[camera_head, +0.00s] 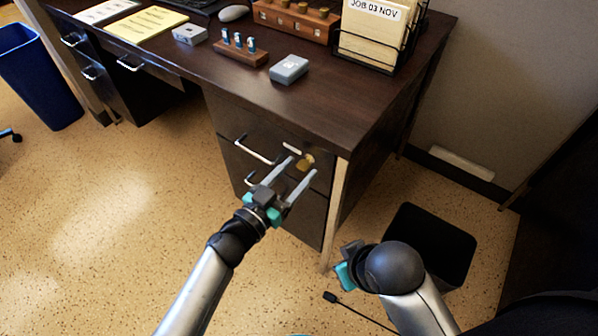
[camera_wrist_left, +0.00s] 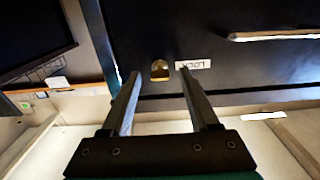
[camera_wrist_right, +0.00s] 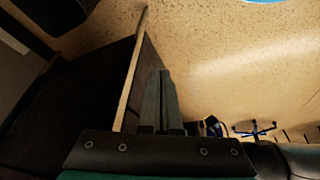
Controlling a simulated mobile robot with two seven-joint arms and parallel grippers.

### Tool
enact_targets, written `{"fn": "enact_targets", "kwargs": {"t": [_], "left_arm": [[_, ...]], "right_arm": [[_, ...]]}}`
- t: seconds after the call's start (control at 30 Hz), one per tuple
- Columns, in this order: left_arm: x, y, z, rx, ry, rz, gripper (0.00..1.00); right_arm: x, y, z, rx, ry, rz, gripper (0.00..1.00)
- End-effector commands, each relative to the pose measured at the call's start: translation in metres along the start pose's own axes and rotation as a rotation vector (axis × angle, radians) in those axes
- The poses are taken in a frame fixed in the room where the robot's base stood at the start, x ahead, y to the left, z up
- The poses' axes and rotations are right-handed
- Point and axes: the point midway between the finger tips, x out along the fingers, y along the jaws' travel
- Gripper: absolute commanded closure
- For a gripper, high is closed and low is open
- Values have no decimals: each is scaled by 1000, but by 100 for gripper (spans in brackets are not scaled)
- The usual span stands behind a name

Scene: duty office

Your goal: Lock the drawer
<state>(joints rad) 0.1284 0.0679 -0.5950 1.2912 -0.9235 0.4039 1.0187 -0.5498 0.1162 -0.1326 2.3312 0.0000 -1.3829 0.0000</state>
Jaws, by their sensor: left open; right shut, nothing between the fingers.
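The drawer front (camera_head: 228,125) is the dark upper front in the desk's right pedestal, and it looks flush with the desk. It has a silver bar handle (camera_head: 255,151), also visible in the left wrist view (camera_wrist_left: 275,35). A brass lock (camera_head: 306,161) is at its right end. In the left wrist view the lock (camera_wrist_left: 160,70) is beside a white label reading LOCK (camera_wrist_left: 193,64), seen upside down. My left gripper (camera_head: 302,166) is open, its fingers pointing at the drawer front on either side of the lock; contact cannot be told. My right gripper (camera_wrist_right: 162,76) is shut and empty, low beside the desk's right corner.
A black bin (camera_head: 430,240) stands right of the desk, near my right arm. A blue bin (camera_head: 40,75) is at far left.

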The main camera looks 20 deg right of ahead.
Motion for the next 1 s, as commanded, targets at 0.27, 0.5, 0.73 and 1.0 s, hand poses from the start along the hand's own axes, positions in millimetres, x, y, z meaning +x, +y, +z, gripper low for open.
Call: {"fn": "enact_targets", "kwargs": {"t": [0.27, 0.5, 0.73, 1.0], "left_arm": [[10, 0, 0, 1, 1, 1, 39], [10, 0, -1, 1, 1, 1, 40], [10, 0, -1, 1, 1, 1, 66], [10, 0, 0, 1, 1, 1, 96]], "right_arm": [[-9, 0, -3, 0, 13, 1, 100], [-9, 0, -3, 1, 13, 1, 100], [-9, 1, -3, 1, 13, 2, 100], [-9, 1, -3, 1, 14, 2, 100]]}}
